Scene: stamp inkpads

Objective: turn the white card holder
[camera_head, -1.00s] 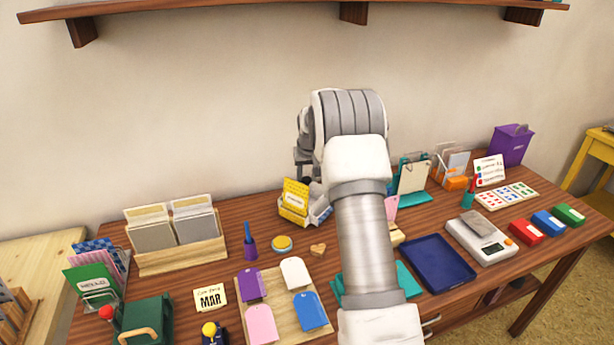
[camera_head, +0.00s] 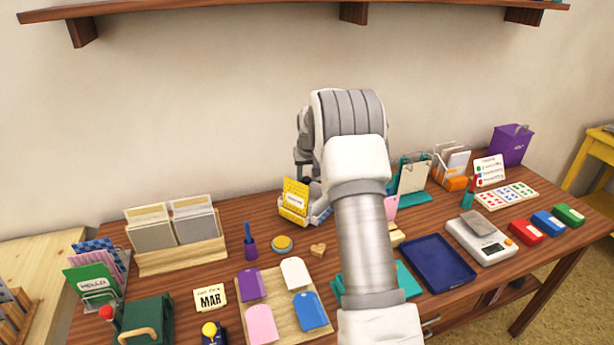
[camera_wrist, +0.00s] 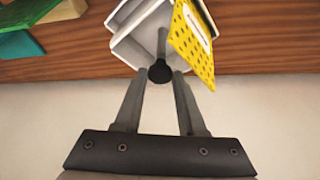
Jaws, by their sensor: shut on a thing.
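The white card holder (camera_wrist: 140,30) has angled white pockets and stands at the back of the desk. In the head view only a part of the holder (camera_head: 319,213) shows beside my arm. A yellow dotted card (camera_wrist: 194,42) with a white label sits in one pocket; it also shows in the head view (camera_head: 294,196). A round black knob (camera_wrist: 160,72) sits at the holder's near side in the wrist view. My gripper (camera_wrist: 160,78) is shut on this knob, one finger on each side. In the head view my arm hides the fingertips.
The wall is close behind the holder. A wooden heart (camera_head: 318,249) and a round yellow pad (camera_head: 282,244) lie in front of it. A teal clipboard stand (camera_head: 413,180) stands to the right, a wooden card rack (camera_head: 180,255) to the left. A blue tray (camera_head: 438,262) lies at front right.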

